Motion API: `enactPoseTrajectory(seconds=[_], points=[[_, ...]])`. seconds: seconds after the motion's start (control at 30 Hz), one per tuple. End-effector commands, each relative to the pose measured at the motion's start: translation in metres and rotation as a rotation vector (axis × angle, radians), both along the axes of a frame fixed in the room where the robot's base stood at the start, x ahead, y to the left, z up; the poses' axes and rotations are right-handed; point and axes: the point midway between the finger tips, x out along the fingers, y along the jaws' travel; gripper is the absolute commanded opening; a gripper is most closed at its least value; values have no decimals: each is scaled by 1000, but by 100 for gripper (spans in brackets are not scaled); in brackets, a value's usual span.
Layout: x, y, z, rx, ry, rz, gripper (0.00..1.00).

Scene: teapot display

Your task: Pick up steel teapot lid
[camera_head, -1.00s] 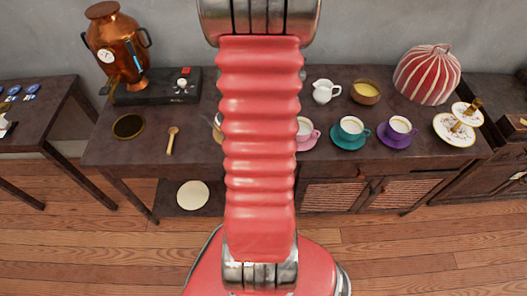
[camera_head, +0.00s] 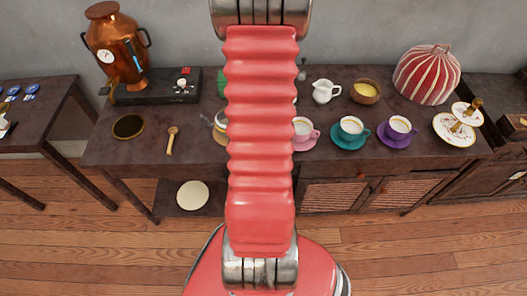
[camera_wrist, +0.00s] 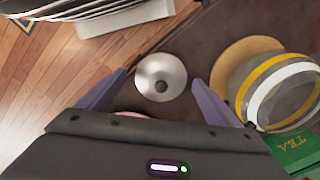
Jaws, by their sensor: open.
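My gripper (camera_wrist: 159,84) is open, with one finger to each side of the lid in the picture. I cannot tell how far above it the fingertips are. In the head view my red arm hides the lid and the gripper. A glass teapot (camera_wrist: 285,88) with a yellow band stands on a round wooden board (camera_wrist: 232,62), right of the lid.
A green tea box (camera_wrist: 296,150) is near the right finger. Part of a pink saucer (camera_wrist: 131,114) shows behind my gripper's body. In the head view, a pink cup (camera_head: 303,128), a teal cup (camera_head: 351,128) and a white jug (camera_head: 324,91) stand right of my arm.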

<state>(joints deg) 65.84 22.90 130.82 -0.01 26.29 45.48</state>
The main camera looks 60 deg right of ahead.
Motion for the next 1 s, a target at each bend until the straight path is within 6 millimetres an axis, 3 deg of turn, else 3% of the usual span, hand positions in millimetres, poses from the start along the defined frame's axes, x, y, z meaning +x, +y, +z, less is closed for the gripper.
enactPoseTrajectory(seconds=[0.2, 0.8, 1.0], points=[[0, 0, 0, 0, 0, 0, 85], [0, 0, 0, 0, 0, 1, 43], [0, 0, 0, 0, 0, 1, 41]])
